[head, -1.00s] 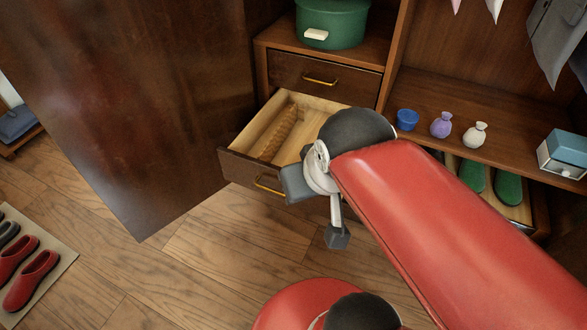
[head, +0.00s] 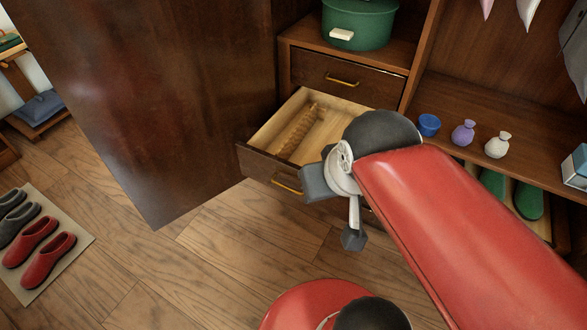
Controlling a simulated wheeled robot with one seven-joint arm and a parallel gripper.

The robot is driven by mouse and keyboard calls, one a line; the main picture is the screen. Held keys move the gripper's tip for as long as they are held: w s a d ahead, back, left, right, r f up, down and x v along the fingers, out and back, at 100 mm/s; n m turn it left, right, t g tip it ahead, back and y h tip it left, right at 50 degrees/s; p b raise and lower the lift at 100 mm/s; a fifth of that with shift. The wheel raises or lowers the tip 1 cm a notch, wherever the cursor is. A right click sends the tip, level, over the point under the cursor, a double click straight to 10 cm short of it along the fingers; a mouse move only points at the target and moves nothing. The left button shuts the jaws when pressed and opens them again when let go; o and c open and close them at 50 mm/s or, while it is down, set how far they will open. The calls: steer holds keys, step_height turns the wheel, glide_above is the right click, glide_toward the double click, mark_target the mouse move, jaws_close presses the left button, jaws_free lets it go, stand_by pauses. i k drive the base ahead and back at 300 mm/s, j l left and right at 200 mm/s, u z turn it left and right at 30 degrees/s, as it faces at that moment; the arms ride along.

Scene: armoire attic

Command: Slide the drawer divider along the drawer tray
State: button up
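The drawer tray (head: 345,113) is the pale wooden inside of a pulled-out drawer in the dark armoire. The drawer divider (head: 297,133), a wavy-edged brown wooden strip, stands in it left of the middle, running front to back. My gripper (head: 335,212) is in front of the drawer's front right part, with two dark finger pads spread apart, one at upper left and one lower down. It looks open and empty, apart from the divider. My arm hides the drawer's right front corner.
A closed drawer (head: 340,77) is above, with a green pot (head: 352,25) on top. The large armoire door (head: 150,100) stands open at left. Shoes on a mat (head: 75,262) lie lower left.

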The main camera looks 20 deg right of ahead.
mark_target(316, 113)
steer(key=i+u, duration=0.4)
steer(key=i+l+u, duration=0.2)
steer(key=u, duration=0.15)
steer(key=i, duration=0.05)
